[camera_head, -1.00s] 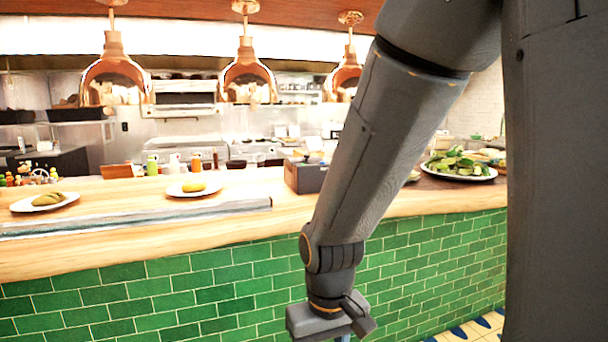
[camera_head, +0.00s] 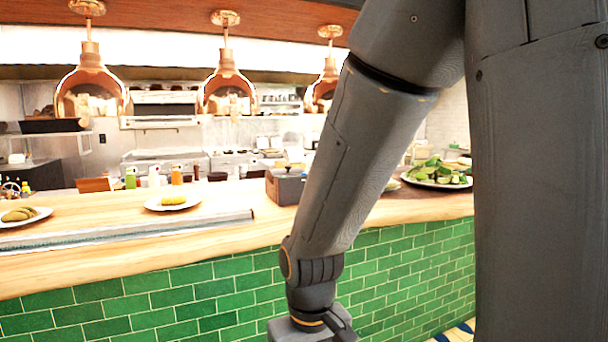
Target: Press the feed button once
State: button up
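A small dark grey box (camera_head: 284,187) sits on the wooden counter, just left of my forearm, and my arm may cover part of its right side. I cannot make out a feed button on it at this size. My gripper (camera_head: 304,331) hangs low in front of the green tiled counter front, below the counter top and well apart from the box. Its fingers are cut off by the bottom edge of the picture, so I cannot see whether it is open or shut.
The wooden counter (camera_head: 130,258) holds a metal rail (camera_head: 150,231), a plate with yellow food (camera_head: 172,203), another plate at far left (camera_head: 22,217) and a plate of greens (camera_head: 438,174) at right. Copper lamps (camera_head: 227,92) hang above. Bottles (camera_head: 177,175) stand behind.

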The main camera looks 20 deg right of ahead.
grip_shut()
dwell(1.5)
